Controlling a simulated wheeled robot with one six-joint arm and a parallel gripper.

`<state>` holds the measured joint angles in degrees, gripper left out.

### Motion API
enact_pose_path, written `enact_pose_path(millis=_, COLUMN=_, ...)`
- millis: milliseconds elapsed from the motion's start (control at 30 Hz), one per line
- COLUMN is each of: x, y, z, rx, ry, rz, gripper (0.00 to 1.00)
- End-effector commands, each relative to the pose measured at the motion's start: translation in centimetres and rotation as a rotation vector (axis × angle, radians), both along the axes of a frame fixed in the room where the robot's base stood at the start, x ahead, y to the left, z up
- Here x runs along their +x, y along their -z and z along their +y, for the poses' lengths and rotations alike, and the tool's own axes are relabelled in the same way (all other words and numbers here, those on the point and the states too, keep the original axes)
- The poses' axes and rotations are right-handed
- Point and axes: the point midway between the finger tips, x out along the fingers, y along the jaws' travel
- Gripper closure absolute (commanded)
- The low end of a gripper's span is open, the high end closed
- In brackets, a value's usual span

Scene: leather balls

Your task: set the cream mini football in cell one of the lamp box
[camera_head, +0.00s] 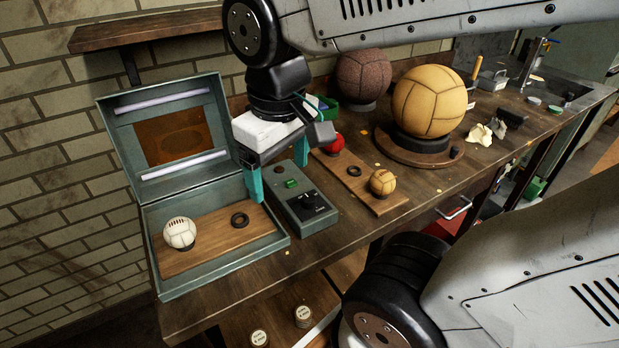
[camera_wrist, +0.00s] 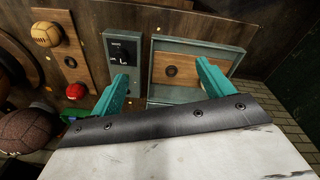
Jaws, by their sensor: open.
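The cream mini football (camera_head: 180,233), pale with dark seams, rests at the left end of the wooden board in the open lamp box (camera_head: 222,262). A dark empty ring (camera_head: 240,219) lies on the board to its right. In the wrist view the box (camera_wrist: 193,46) and ring (camera_wrist: 171,71) show, but the football does not; the right finger covers part of the board. My gripper (camera_head: 279,181) is open and empty, above the control unit and the box's right side, apart from the ball. Its teal fingers (camera_wrist: 161,70) also show in the wrist view.
The control unit (camera_head: 303,208) stands right of the box. Beyond it a board (camera_head: 352,186) holds a red ball (camera_head: 334,143), an empty ring and a small tan ball (camera_head: 382,182). Large yellow (camera_head: 428,102) and brown (camera_head: 363,76) balls stand behind. The box's raised lid (camera_head: 118,128) stands at the back.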

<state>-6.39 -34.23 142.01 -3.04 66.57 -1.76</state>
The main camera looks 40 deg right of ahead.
Motion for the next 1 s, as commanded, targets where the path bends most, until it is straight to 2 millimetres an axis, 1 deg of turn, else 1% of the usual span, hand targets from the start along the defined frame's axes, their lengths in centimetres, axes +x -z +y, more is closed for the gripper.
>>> enact_pose_path(millis=33, x=-1.5, y=-0.1, z=-0.7, rx=0.015, ry=0.050, rz=-0.009, gripper=0.20)
enact_pose_path(millis=100, x=-3.0, y=0.1, z=-1.3, rx=0.030, ry=0.099, rz=-0.013, gripper=0.20)
enact_pose_path(millis=200, x=-4.4, y=0.3, z=-1.6, rx=0.046, ry=0.143, rz=-0.016, gripper=0.20)
enact_pose_path(millis=267, x=-4.8, y=0.3, z=-1.7, rx=0.050, ry=0.156, rz=-0.015, gripper=0.20)
enact_pose_path(millis=367, x=-5.0, y=0.4, z=-1.8, rx=0.053, ry=0.164, rz=-0.014, gripper=0.20)
enact_pose_path(millis=1000, x=-4.9, y=0.4, z=-1.7, rx=0.052, ry=0.160, rz=-0.015, gripper=0.20)
